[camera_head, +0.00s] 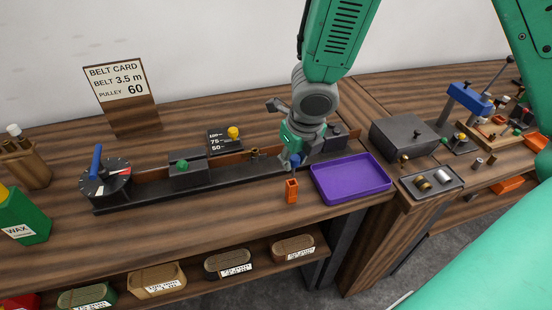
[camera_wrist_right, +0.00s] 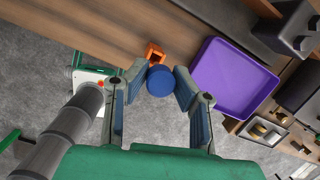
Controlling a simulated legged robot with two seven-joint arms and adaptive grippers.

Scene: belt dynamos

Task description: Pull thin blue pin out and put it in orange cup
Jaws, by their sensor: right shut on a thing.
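My right gripper (camera_head: 293,161) is shut on the thin blue pin (camera_wrist_right: 160,81), whose round blue head shows between the fingers in the wrist view. In the head view the blue pin (camera_head: 296,160) is small and partly hidden by the gripper. The orange cup (camera_head: 291,191) stands upright on the bench just below the gripper in the picture. It also shows in the wrist view (camera_wrist_right: 154,53), right beyond the blue head. The pin's shaft is hidden, so I cannot tell whether its lower end is over the cup. My left gripper is not in view.
A purple tray (camera_head: 350,180) lies right of the cup. The long dark rail (camera_head: 135,196), with a dial (camera_head: 105,178) at its left end, runs behind the cup. A grey box (camera_head: 403,137) stands farther right. Bare bench lies left of the cup, up to the front edge.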

